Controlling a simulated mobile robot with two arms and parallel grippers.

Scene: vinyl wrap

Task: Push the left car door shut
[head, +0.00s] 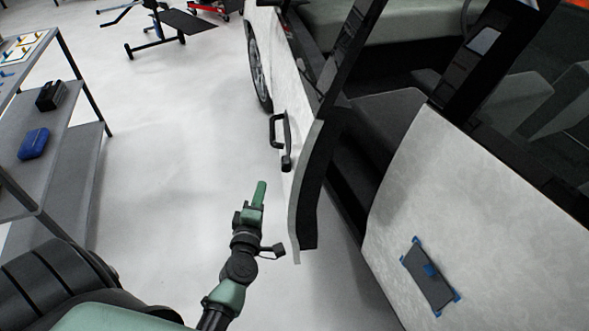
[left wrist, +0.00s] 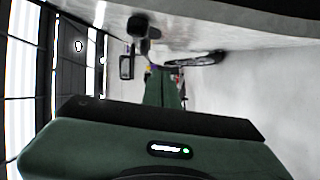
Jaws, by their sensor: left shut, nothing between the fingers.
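The left car door (head: 304,150) is white with a dark inner edge and stands open, swung out from the car body (head: 450,190). A black handle (head: 280,140) is on its outer face. My left gripper (head: 260,192) is shut and empty, to the left of the door and just below its handle in the head view, with a visible gap to the door. In the left wrist view the green fingers (left wrist: 163,88) point ahead below a dark handle-like part (left wrist: 140,28) on the white door panel along the top. My right gripper is not in view.
A grey shelf cart (head: 75,130) with a blue case (head: 33,143) and a black box (head: 51,95) stands at the left. A dark bench-like stand (head: 160,30) is at the back. The pale floor between cart and door is clear.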

